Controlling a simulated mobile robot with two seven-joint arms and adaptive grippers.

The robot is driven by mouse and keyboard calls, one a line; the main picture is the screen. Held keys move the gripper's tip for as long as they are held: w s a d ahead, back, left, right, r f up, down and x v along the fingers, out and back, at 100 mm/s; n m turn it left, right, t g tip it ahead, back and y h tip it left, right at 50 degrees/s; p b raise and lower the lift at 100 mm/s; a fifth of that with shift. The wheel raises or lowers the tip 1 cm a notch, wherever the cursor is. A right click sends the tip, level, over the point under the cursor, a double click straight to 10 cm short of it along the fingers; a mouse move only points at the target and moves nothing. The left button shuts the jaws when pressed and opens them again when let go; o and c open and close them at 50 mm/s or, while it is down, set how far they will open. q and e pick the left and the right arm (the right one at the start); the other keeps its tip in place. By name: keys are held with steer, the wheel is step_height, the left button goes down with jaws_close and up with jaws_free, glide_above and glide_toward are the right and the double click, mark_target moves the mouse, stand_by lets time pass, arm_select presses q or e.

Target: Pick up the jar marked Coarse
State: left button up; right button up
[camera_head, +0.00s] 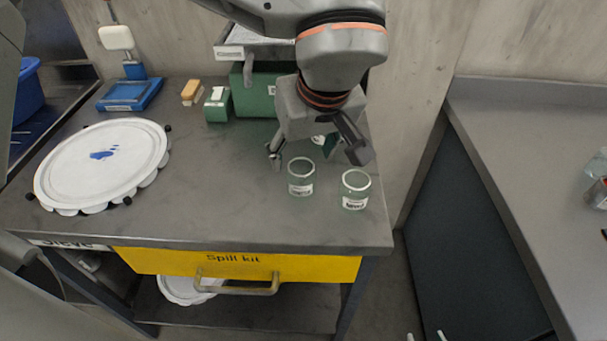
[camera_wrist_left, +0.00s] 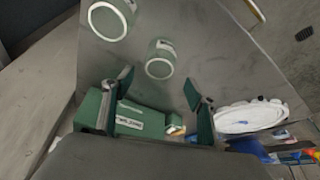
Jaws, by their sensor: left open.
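Two clear greenish glass jars with pale rims and small white labels stand upright on the grey bench: a left jar (camera_head: 301,178) and a right jar (camera_head: 355,190). Their labels are too small to read, so I cannot tell which is marked Coarse. The left wrist view also shows the left jar (camera_wrist_left: 161,58) and the right jar (camera_wrist_left: 108,19). My left gripper (camera_head: 316,153) is open and empty, behind the left jar and apart from both jars. Its fingers also show in the left wrist view (camera_wrist_left: 158,80). Something small and labelled is partly hidden behind the gripper. My right gripper is not in view.
A green box (camera_head: 254,96) stands behind the gripper. A white round sieve lid (camera_head: 125,150) lies at the left. A blue tray (camera_head: 128,95) and small blocks stand at the back. The yellow spill kit drawer (camera_head: 150,262) is under the front edge. The bench middle is clear.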

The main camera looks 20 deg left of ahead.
mark_target(301, 168)
arm_select(q)
steer(key=x, duration=0.6)
steer(key=shift+s+d+f, duration=0.1)
steer(key=shift+d, duration=0.05)
steer(key=c, duration=1.1)
